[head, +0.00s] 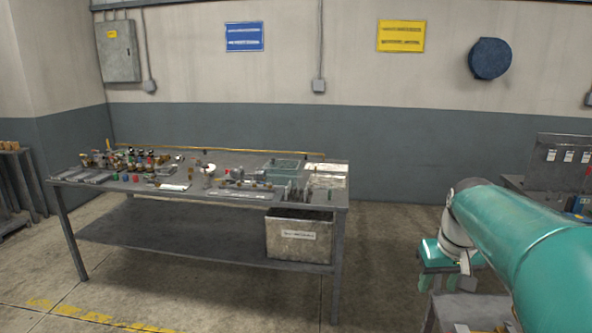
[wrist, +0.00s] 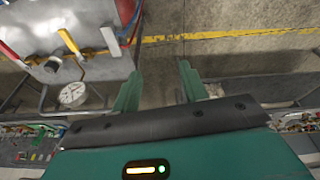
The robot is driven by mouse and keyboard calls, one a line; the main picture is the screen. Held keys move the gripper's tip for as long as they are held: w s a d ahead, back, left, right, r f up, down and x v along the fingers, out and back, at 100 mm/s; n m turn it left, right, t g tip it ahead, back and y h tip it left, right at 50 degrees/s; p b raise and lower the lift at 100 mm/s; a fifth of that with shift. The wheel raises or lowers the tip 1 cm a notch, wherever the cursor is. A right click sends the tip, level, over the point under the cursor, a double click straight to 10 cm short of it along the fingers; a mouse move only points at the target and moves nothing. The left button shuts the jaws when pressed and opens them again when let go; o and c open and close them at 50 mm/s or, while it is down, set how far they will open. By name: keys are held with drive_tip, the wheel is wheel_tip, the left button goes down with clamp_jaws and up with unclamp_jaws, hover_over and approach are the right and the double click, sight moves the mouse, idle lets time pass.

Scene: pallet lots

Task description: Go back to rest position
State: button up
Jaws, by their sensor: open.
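My gripper (wrist: 158,90) shows in the wrist view as two green fingers, spread apart with nothing between them. Concrete floor and part of a yellow line show beyond the fingertips. In the head view my teal arm reaches in from the right edge, bent downward at its far end.
A grey metal table (head: 160,242) with many small parts stands at centre left, a labelled bin (head: 300,238) on its lower shelf. A workbench (head: 550,165) stands at right. A gauge (wrist: 72,94) and pipes lie left of the fingers. Floor between table and arm is clear.

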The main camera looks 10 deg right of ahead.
drive_tip(key=s+a+f+n+t, duration=0.1)
drive_tip(key=s+a, duration=0.6)
drive_tip(key=a, duration=0.3)
drive_tip(key=s+a+f+t, duration=0.1)
drive_tip(key=s+a+f, duration=0.1)
drive_tip(key=s+a, duration=0.4)
drive_tip(key=a, duration=0.3)
drive_tip(key=shift+s+a+f+n+t+y, duration=0.3)
drive_tip(key=shift+s+a+n+t+y, duration=0.05)
drive_tip(key=shift+n+t+y, duration=0.05)
drive_tip(key=shift+c, duration=0.8)
drive_tip(key=shift+s, duration=0.1)
